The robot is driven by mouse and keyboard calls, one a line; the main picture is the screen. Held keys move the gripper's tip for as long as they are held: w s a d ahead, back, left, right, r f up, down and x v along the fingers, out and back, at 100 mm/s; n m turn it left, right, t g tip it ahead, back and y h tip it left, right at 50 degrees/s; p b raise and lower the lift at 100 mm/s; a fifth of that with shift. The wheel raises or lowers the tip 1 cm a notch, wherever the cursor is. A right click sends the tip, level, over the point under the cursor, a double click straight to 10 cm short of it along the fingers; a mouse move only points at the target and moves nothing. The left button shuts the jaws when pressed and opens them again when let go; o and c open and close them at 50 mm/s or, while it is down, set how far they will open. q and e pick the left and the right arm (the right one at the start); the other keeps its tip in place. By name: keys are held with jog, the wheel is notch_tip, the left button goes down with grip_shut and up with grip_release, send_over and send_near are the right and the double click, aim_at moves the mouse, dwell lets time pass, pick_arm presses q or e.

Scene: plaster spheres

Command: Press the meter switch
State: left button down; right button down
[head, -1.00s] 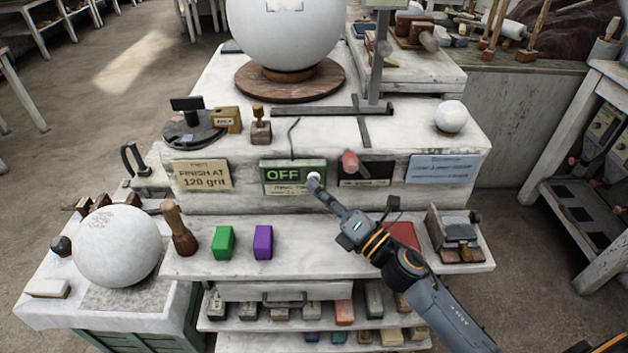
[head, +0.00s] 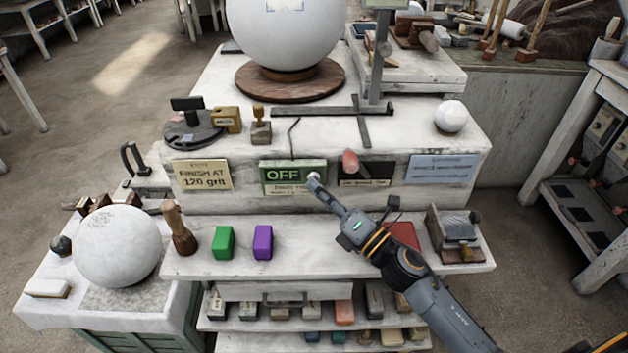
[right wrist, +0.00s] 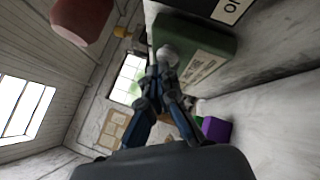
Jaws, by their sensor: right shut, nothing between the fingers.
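The meter (head: 287,184) is a green box reading "OFF" on the front face of the plaster-dusted bench. Its switch (head: 313,176) is a small whitish round button at the box's right end. My right gripper (head: 316,184) is shut and empty, with its tips at the button; they seem to touch it. In the right wrist view the shut fingers (right wrist: 164,66) point at the pale button (right wrist: 168,53) on the green box (right wrist: 195,55). The fingertips partly cover the button. My left gripper is not in view.
A red knob (head: 350,162) sticks out just right of the meter. A green block (head: 223,242) and a purple block (head: 263,242) stand on the shelf below. A large white sphere (head: 285,30) rests on a round wooden base above. Yellow and blue signs flank the meter.

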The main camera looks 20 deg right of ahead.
jog(key=shift+w, duration=0.1)
jog(key=shift+w+d, duration=0.2)
jog(key=shift+w, duration=0.05)
jog(key=shift+s+a, duration=0.1)
jog(key=shift+s, duration=0.15)
dwell(0.5)
jog(key=s+a, duration=0.1)
jog(key=s, duration=0.4)
jog(key=shift+s+a, duration=0.35)
jog(key=shift+s, duration=0.05)
dwell(0.3)
